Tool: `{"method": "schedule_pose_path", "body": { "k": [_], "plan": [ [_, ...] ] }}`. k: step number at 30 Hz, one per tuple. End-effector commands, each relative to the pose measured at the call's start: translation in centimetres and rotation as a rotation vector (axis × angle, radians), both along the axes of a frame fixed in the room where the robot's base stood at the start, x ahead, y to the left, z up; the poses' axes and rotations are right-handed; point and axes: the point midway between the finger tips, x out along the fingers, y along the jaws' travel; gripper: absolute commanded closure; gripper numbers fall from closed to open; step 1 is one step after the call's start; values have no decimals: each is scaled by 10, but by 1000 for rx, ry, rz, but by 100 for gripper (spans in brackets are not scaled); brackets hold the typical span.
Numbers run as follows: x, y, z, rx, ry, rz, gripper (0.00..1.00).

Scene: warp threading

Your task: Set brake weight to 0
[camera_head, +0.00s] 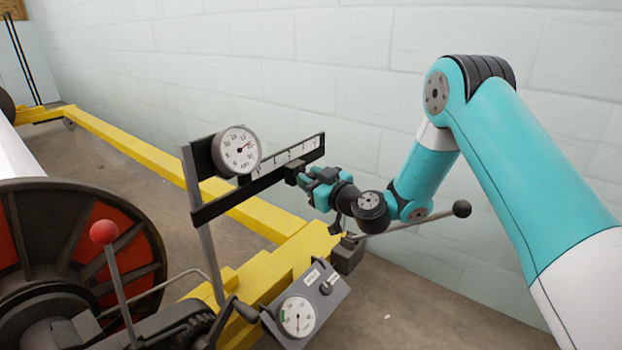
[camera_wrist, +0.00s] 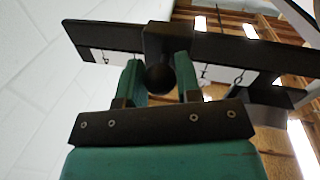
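The brake weight is a small dark block (camera_head: 294,172) on the dark scale bar (camera_head: 230,200), toward the bar's right end in the head view. In the wrist view the block (camera_wrist: 166,40) sits on the bar above a round dark knob (camera_wrist: 160,78). My gripper (camera_head: 304,180) is at the block from the right. In the wrist view its two teal fingers (camera_wrist: 160,74) stand apart, one each side of the knob, with little or no gap. I cannot tell whether they press on it.
A lower panel (camera_head: 305,305) holds a second dial (camera_head: 298,316). A lever with a red ball (camera_head: 103,232) stands at left, before a red and black reel (camera_head: 85,250). A black-knobbed lever (camera_head: 461,209) lies just below my arm. A yellow beam (camera_head: 130,145) runs behind.

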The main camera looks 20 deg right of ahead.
Motion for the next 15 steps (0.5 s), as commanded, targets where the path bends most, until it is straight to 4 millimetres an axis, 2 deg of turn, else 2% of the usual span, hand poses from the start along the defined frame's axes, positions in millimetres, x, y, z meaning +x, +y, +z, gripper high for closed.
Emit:
{"method": "schedule_pose_path", "body": {
  "k": [1,3,8,11,15],
  "plan": [
    [0,0,0,0,0,0,88],
    [0,0,0,0,0,0,100],
    [-2,5,-1,0,0,2,100],
    [-7,21,-2,0,-1,7,100],
    [-25,50,-3,2,-1,8,100]
  ]
}}
